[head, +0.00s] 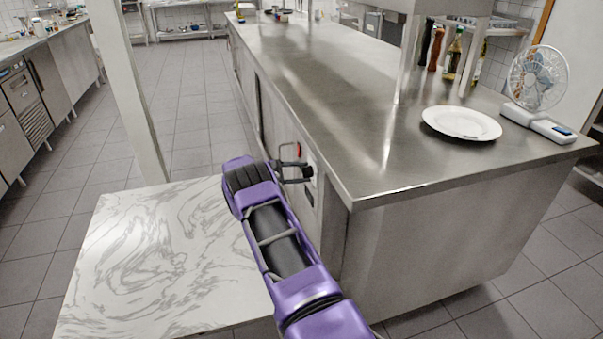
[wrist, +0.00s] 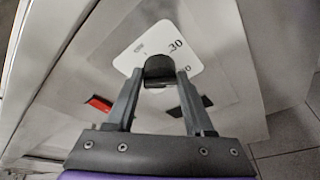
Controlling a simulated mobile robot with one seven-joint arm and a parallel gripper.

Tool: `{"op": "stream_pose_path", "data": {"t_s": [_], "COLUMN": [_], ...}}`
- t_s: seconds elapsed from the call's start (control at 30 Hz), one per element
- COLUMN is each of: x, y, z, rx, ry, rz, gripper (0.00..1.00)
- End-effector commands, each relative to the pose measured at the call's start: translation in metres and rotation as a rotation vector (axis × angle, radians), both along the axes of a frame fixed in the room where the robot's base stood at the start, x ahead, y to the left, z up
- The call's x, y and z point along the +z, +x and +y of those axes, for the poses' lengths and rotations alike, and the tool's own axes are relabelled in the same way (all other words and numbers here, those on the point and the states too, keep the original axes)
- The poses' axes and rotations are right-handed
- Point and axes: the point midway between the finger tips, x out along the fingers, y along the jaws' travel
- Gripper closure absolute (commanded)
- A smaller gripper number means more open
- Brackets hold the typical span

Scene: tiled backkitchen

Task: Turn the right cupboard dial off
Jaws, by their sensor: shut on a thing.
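The right cupboard dial (wrist: 159,70) is a dark round knob in the wrist view. It sits on a white plate (wrist: 185,50) with printed marks, one reading 30, on the steel cupboard front. My gripper (wrist: 160,76) has its two fingers closed on either side of the dial. In the head view my gripper (head: 300,172) reaches the cupboard side below the counter edge. The dial itself is hidden there by the fingers. The dial's exact setting cannot be read.
A red part (wrist: 100,104) shows left of the fingers on the cupboard front. The steel counter (head: 330,90) overhangs above and carries a white plate (head: 461,123) and a fan (head: 538,78). A marbled white table (head: 140,260) stands left of my arm.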

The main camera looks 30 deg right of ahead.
Motion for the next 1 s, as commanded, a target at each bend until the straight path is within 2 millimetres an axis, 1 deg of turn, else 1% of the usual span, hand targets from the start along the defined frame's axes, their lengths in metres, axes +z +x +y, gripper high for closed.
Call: {"op": "stream_pose_path", "data": {"t_s": [0.07,0.5,0.7,0.97,1.0], "x": [0.0019,0.0031,0.0038,0.0042,0.0043], "y": [0.0014,0.004,0.0041,0.0043,0.0044], "z": [-0.0004,-0.0009,-0.0005,-0.0004,-0.0005], "rx": [0.0,0.001,0.004,0.005,0.005], "ry": [0.005,0.082,0.096,0.096,0.096], "rz": [0.026,0.33,0.377,0.377,0.376], "gripper": [1.0,1.0,1.0,1.0,0.44]}}
